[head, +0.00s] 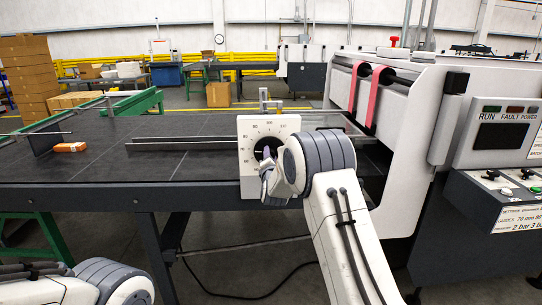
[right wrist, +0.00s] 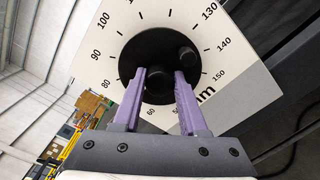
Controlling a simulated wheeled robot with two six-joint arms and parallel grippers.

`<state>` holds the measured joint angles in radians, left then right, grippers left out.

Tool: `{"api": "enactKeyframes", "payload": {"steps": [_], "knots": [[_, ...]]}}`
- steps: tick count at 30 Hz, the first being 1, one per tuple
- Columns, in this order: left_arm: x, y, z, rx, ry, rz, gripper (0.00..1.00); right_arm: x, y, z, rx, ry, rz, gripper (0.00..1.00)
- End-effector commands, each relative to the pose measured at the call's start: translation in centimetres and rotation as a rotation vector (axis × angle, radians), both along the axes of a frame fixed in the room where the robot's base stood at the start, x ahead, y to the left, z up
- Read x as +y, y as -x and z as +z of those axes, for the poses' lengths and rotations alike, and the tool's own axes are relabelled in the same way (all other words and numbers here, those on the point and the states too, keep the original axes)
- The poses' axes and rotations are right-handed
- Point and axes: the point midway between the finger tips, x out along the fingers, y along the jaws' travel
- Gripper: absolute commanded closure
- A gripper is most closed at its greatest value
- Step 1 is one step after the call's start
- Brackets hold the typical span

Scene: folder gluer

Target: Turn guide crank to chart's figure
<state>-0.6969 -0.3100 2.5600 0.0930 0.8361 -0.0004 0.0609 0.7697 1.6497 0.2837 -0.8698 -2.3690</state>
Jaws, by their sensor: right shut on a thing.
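The guide crank (right wrist: 187,56) is a black disc with a round knob and a hub, on a white dial plate (head: 283,126) with numbers around it. The dial plate also fills the right wrist view (right wrist: 105,65), tilted, with figures such as 80, 90, 100, 130, 140, 150 and "mm". My right gripper (right wrist: 160,78) has purple fingers on both sides of the crank's hub and is shut on it. In the head view the right gripper (head: 267,170) partly covers the dial. The settings chart (head: 518,217) is at the right edge, partly cut off; "70 mm" shows. My left gripper is out of view.
The white machine body (head: 420,100) with red belts stands right of the dial. A control panel (head: 500,135) is at far right.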

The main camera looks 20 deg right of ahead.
Motion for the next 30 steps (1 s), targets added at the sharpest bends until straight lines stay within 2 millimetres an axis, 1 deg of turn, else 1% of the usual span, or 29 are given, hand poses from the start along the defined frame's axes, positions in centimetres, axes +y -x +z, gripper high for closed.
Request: {"api": "enactKeyframes", "payload": {"steps": [1,8,20,21,23,24,30], "knots": [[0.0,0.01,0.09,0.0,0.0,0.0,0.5,0.07,0.05,-0.27,0.011,0.014,0.001,1.0],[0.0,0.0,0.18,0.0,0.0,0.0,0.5,0.07,0.05,-0.32,0.024,0.061,0.001,1.0],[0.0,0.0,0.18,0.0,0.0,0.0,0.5,0.09,0.06,-0.37,0.027,0.066,0.002,1.0],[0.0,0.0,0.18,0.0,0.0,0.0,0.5,0.09,0.06,-0.38,0.026,0.065,0.002,0.54],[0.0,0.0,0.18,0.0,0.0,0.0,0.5,0.09,0.06,-0.37,0.026,0.065,0.002,0.32],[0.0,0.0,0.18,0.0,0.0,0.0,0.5,0.08,0.05,-0.33,0.026,0.065,0.001,0.28],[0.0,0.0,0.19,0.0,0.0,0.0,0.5,0.03,0.02,-0.16,0.022,0.066,0.0,0.28]]}}
